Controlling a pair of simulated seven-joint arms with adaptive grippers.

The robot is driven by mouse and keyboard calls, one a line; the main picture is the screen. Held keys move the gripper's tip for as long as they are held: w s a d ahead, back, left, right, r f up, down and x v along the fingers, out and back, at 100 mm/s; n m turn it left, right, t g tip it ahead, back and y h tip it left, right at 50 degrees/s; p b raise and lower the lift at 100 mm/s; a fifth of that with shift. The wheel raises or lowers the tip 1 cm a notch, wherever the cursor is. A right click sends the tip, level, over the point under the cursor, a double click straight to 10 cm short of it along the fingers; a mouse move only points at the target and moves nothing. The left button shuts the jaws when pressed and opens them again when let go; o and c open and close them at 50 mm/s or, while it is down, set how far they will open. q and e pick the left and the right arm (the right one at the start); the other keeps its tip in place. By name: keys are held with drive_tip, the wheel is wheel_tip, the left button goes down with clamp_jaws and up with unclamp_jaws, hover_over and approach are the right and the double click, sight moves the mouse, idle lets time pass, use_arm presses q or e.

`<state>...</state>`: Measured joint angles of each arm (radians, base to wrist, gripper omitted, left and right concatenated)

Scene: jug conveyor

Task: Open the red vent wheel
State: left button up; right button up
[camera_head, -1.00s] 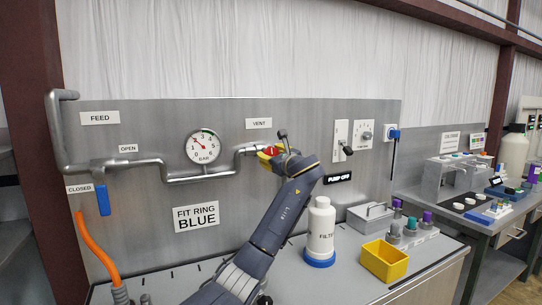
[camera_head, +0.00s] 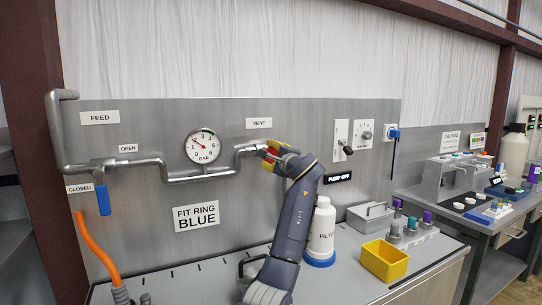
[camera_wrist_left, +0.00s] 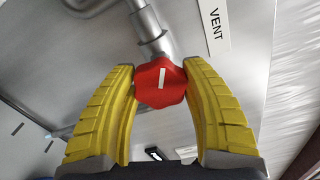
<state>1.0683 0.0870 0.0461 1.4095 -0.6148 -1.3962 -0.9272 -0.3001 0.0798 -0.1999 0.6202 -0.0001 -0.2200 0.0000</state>
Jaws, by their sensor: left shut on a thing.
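The red vent wheel (camera_wrist_left: 161,84) is a faceted knob with a white line on its face, on the end of the vent pipe below the VENT label. In the left wrist view the white line runs nearly straight up the picture. My left gripper (camera_wrist_left: 160,72) is shut on the wheel, with its yellow fingers touching it on both sides. In the head view my left gripper (camera_head: 268,152) is at the pipe's right end and mostly hides the wheel. My right gripper is not in view.
A pressure gauge (camera_head: 203,146) is left of the wheel. The blue feed lever (camera_head: 103,200) hangs down by CLOSED. A white filter bottle (camera_head: 322,230) stands close beside my arm. A yellow bin (camera_head: 384,260) and a grey lidded box (camera_head: 370,216) are farther right on the bench.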

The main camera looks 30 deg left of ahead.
use_arm(q)
drive_tip(key=n, duration=1.1)
drive_tip(key=shift+f+n, duration=0.1)
drive_tip(key=shift+n, duration=0.3)
idle(0.4)
drive_tip(key=o, duration=1.3)
drive_tip(key=v, duration=1.2)
